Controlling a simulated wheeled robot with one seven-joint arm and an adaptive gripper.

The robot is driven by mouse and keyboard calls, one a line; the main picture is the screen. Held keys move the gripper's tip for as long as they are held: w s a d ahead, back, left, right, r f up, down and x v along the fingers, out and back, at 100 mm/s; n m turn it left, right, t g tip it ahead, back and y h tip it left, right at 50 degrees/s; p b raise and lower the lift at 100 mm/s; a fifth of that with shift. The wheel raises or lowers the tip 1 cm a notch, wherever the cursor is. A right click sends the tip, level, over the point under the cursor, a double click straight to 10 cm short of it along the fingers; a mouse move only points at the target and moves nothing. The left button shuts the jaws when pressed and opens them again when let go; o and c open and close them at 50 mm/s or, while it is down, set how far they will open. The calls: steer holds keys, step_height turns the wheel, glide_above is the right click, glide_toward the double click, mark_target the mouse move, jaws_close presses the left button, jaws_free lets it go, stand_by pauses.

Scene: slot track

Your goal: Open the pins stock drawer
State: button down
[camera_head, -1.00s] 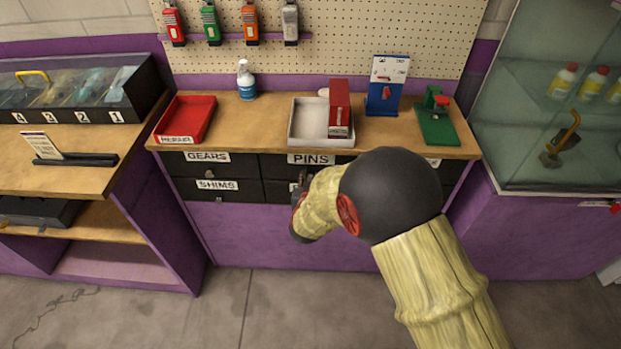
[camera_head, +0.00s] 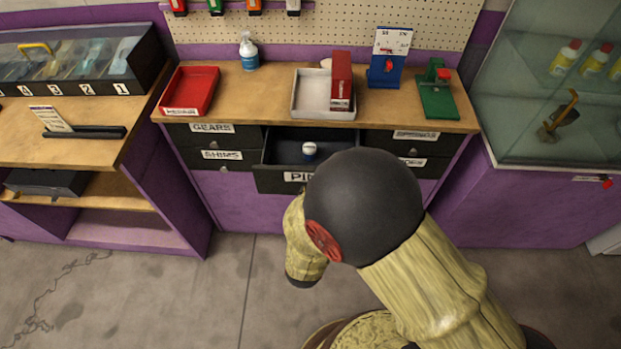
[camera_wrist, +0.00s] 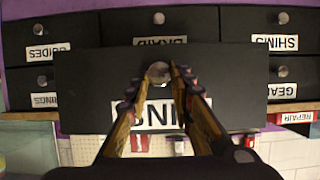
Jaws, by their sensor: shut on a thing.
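My gripper (camera_wrist: 158,78) is shut on the drawer's round knob (camera_wrist: 158,71). In the head view my arm hides the gripper and the knob.
Closed drawers labelled gears (camera_head: 212,129) and shims (camera_head: 222,155) are at the left, with more at the right. The bench top (camera_head: 262,95) holds a red tray (camera_head: 190,90), a grey tray (camera_head: 312,94) and a green device (camera_head: 436,95). The floor in front is clear.

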steer(key=shift+s, duration=1.35)
steer(key=c, duration=1.7)
jaws_free()
steer(key=v, duration=1.2)
steer(key=shift+a, duration=0.1)
